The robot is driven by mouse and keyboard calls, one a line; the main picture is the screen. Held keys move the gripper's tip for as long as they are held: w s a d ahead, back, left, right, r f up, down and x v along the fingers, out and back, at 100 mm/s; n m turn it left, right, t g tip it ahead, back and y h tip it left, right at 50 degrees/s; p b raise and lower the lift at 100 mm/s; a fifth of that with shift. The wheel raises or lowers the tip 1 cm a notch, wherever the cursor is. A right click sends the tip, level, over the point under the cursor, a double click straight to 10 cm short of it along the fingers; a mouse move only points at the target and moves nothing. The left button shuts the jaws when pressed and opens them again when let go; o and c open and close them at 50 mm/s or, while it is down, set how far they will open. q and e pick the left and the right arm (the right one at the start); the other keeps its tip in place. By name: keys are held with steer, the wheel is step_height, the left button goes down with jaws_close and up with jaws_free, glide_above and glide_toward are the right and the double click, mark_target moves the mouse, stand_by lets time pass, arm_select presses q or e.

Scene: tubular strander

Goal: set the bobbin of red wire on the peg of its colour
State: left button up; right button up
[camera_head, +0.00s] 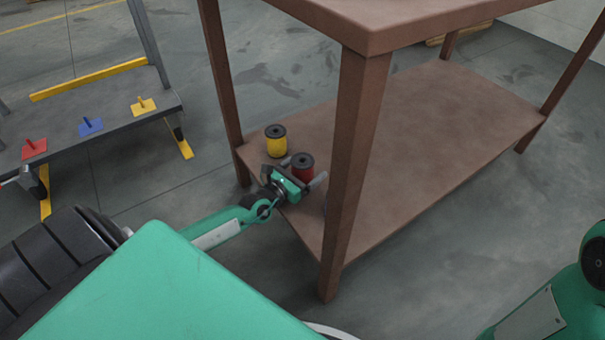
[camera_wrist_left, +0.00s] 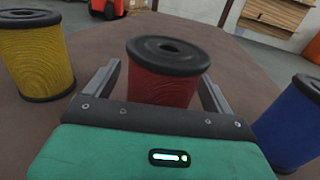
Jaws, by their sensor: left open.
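The bobbin of red wire (camera_head: 303,167) stands upright on the lower shelf of the brown table. In the left wrist view the red bobbin (camera_wrist_left: 165,72) stands between the fingers of my left gripper (camera_wrist_left: 158,88), with a gap visible on each side. My left gripper (camera_head: 304,174) is open and reaches in over the shelf edge. The red peg (camera_head: 35,146) stands on a red square plate at the left end of the grey rack. My right gripper is not in view.
A yellow bobbin (camera_head: 275,141) stands left of the red one; a blue bobbin (camera_wrist_left: 292,122) stands right of it. The brown table's near leg (camera_head: 349,170) rises close to my left gripper. The grey rack (camera_head: 112,122) also bears blue (camera_head: 91,126) and yellow (camera_head: 143,106) pegs.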

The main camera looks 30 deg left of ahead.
arm_select(q)
steer(key=shift+w, duration=0.15)
steer(key=c, duration=1.3)
steer(key=shift+r, duration=0.1)
